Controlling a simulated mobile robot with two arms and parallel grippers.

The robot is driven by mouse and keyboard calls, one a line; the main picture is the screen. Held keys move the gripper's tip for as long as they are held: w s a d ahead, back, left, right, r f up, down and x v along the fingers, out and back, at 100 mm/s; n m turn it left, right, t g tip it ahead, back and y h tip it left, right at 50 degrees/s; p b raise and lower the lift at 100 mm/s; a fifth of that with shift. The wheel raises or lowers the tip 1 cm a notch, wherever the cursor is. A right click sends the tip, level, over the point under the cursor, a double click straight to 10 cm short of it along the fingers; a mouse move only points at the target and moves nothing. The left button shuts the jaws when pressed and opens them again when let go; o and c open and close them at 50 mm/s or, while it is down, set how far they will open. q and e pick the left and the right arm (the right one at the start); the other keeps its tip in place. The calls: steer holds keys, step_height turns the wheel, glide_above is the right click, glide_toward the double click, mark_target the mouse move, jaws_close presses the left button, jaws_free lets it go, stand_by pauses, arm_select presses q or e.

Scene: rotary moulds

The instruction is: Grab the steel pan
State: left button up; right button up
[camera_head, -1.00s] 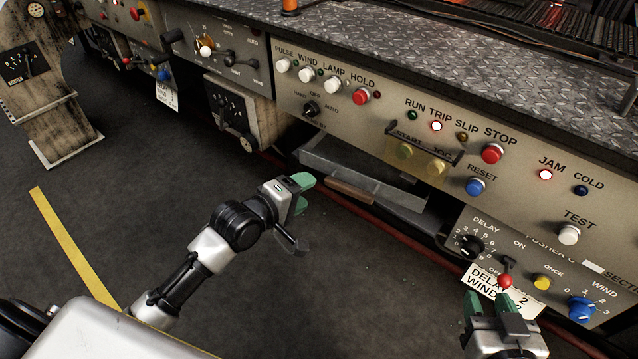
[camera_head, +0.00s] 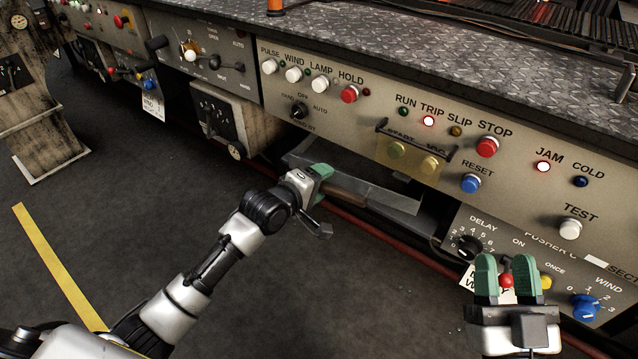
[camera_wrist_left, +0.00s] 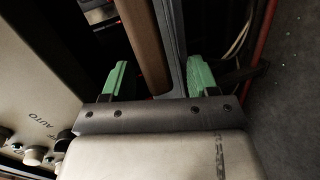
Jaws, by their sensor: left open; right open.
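The steel pan (camera_head: 385,195) is a grey metal tray in the dark opening below the control panel. Its brown handle bar (camera_head: 345,196) is on the near side, partly hidden by my left gripper. My left gripper (camera_head: 322,174) is at the left end of the handle. In the left wrist view the open green fingers (camera_wrist_left: 160,78) stand either side of the brown handle (camera_wrist_left: 145,45) and the pan's grey edge (camera_wrist_left: 171,45); contact cannot be seen. My right gripper (camera_head: 506,268) is open and empty in front of the lower right panel.
The control panel (camera_head: 330,122) with buttons and lamps overhangs the pan. A red switch knob (camera_head: 507,281) shows between my right fingers. A red pipe (camera_head: 415,254) runs low along the machine.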

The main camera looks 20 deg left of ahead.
arm_select(q)
jaws_close()
stand_by(0.3)
steer(key=shift+s+d+p, duration=0.1)
steer(key=shift+s+p, duration=0.05)
steer(key=shift+p, duration=0.15)
steer(key=shift+s+d+f, duration=0.1)
steer(key=shift+s+d, duration=0.15)
steer(key=shift+s, duration=0.2)
arm_select(e)
steer(key=shift+d+f+g+h, duration=0.2)
steer(key=shift+f+g+h, duration=0.1)
steer(key=shift+f+g, duration=0.5)
steer(key=shift+d+f+g+h, duration=0.15)
steer(key=shift+f+g+h, duration=0.15)
steer(key=shift+f+g, duration=0.45)
arm_select(q)
steer(key=shift+o, duration=0.2)
jaws_free()
steer(key=shift+p, duration=0.3)
